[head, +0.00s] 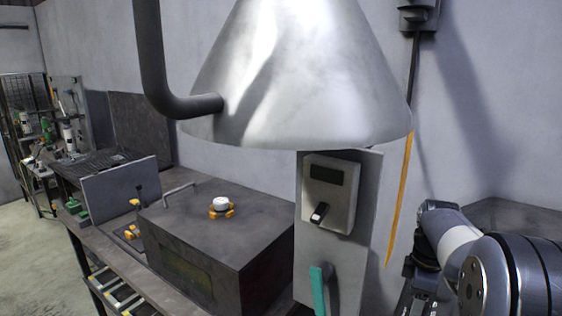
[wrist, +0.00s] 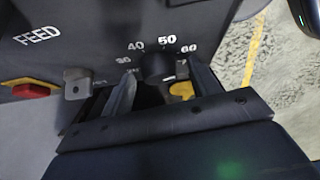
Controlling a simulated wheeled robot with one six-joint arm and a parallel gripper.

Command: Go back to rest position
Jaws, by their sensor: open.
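My gripper (wrist: 161,72) is open in the wrist view, with one finger on each side of a black knob (wrist: 157,66). The knob sits on a dark panel (wrist: 95,25) under a scale marked 40, 50 and 60. I cannot tell whether the fingers touch it. In the head view my arm is at the lower right, with the gripper low and partly cut off by the bottom edge.
The panel also bears a grey knob (wrist: 77,84) and a red button (wrist: 30,90). In the head view a metal hood (head: 300,75) hangs above a dark box (head: 190,225) and a grey control unit (head: 330,190). An orange strip (head: 400,200) hangs near my arm.

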